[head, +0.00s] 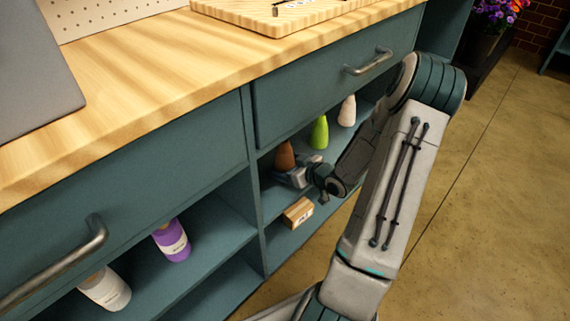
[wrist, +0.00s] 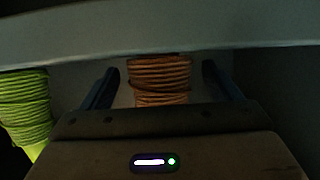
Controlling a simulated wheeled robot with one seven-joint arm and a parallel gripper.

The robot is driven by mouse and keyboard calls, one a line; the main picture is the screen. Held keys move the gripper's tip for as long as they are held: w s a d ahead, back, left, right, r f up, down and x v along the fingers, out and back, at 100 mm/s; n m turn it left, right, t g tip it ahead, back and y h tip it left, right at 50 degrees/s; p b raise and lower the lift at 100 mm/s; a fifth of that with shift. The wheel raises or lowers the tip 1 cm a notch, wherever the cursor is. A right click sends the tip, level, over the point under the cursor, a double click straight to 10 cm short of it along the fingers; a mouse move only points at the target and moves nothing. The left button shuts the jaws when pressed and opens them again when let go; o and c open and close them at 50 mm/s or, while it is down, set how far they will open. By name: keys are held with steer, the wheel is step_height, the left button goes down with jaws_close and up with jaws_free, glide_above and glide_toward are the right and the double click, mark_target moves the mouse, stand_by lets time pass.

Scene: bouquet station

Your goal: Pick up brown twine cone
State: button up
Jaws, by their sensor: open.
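The brown twine cone (head: 285,156) stands upright on the upper open shelf under the drawer, at the left of a row of cones. It also shows in the wrist view (wrist: 161,80), centred between the two fingers, with its lower part hidden behind my gripper's body. My gripper (head: 283,178) is inside the shelf at the cone in the head view. In the wrist view my gripper (wrist: 163,85) is open, with one finger on each side of the cone and a visible gap on both sides.
A green cone (head: 320,132) stands to the right, also in the wrist view (wrist: 24,108) at left; a cream cone (head: 347,111) is farther along. The cabinet divider (head: 254,170) is close left of my gripper. A small box (head: 298,212) sits below. A drawer (head: 330,80) is above.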

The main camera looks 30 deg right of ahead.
steer(key=shift+w+a+f, duration=0.15)
steer(key=shift+w+f, duration=0.05)
steer(key=shift+w, duration=0.2)
steer(key=c, duration=1.1)
steer(key=shift+c, duration=0.2)
